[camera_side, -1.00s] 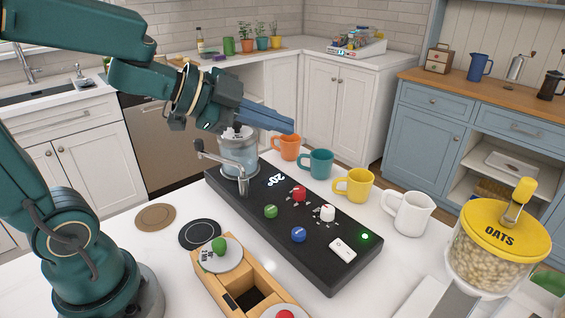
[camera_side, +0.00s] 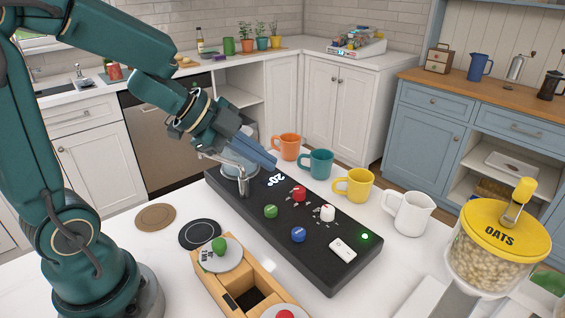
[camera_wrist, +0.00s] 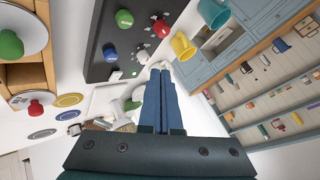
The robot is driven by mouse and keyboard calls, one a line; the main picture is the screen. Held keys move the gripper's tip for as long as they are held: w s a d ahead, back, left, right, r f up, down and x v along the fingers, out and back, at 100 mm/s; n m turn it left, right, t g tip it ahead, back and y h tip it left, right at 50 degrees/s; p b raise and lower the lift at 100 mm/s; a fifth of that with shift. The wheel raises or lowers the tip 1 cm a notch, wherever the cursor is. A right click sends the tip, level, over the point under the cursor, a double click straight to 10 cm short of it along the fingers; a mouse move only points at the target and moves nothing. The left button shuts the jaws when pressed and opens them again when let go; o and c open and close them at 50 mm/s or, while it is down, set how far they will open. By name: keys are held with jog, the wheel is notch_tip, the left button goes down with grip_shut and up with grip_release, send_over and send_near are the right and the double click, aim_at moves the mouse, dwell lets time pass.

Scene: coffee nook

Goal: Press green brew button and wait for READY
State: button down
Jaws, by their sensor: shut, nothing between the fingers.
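The black brew console (camera_side: 318,265) lies on the white counter with a lit display (camera_side: 276,180) that appears to read 20°. The green button (camera_side: 270,211) sits on its near side, and it also shows in the wrist view (camera_wrist: 124,19). Red (camera_side: 299,194), white (camera_side: 327,213) and blue (camera_side: 298,234) buttons are around it. My gripper (camera_side: 273,164) is shut and empty, its blue-grey fingers above the display end of the console, behind the green button and apart from it. The shut fingers also show in the wrist view (camera_wrist: 160,75).
A glass vessel with a metal spout (camera_side: 238,170) stands at the console's far end, close to my gripper. A wooden box (camera_side: 222,284) with knobbed lids is nearer.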

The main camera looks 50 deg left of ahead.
aim_at(274, 207)
jog(key=shift+f, duration=3.8)
jog(key=shift+f, duration=0.4)
jog(key=shift+f, duration=0.8)
jog(key=shift+r, duration=1.25)
jog(key=shift+r, duration=0.1)
jog(key=shift+r, duration=2.4)
